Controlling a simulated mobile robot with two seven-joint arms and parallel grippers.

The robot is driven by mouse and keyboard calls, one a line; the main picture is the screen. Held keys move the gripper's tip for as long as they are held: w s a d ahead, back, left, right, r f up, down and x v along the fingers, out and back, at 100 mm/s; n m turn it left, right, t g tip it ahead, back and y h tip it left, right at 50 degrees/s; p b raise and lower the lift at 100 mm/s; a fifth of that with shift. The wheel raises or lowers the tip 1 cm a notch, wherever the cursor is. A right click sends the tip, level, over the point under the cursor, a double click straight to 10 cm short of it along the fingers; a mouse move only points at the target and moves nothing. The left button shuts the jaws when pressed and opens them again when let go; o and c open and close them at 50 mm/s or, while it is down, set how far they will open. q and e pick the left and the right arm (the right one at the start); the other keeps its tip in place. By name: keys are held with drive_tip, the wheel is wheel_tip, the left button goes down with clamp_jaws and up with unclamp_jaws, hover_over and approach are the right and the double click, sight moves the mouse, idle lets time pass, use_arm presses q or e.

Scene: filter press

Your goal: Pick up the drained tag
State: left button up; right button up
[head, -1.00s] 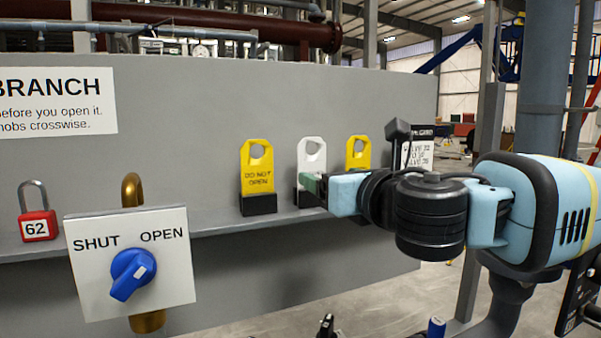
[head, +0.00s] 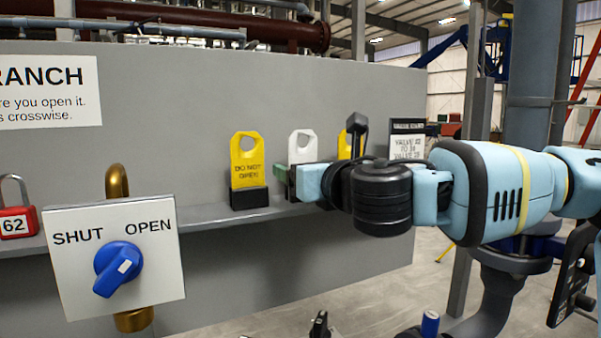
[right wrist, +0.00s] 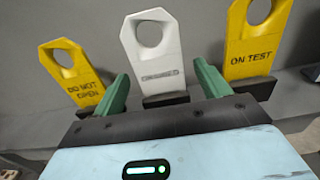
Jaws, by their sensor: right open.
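The white tag (head: 302,146) stands upright in a black holder on the grey ledge, between two yellow tags. In the right wrist view the white tag (right wrist: 157,55) is near the middle, with small, hard-to-read print. My right gripper (right wrist: 163,88) is open, its green fingers on either side of the tag's lower part in that view. I cannot tell whether they touch it. In the head view my right gripper (head: 284,182) reaches in from the right at the tag's base and hides its lower part. My left gripper is not in view.
A yellow "DO NOT OPEN" tag (head: 246,158) stands left and a yellow "ON TEST" tag (right wrist: 250,45) right, both close by. A SHUT/OPEN plate with a blue knob (head: 118,268) and red padlock 62 (head: 15,222) are further left. A valve card (head: 407,147) stands right.

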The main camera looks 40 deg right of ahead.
drive_tip(key=shift+x, duration=0.95)
drive_tip(key=shift+r, duration=0.1)
drive_tip(key=c, duration=1)
drive_tip(key=shift+c, duration=0.2)
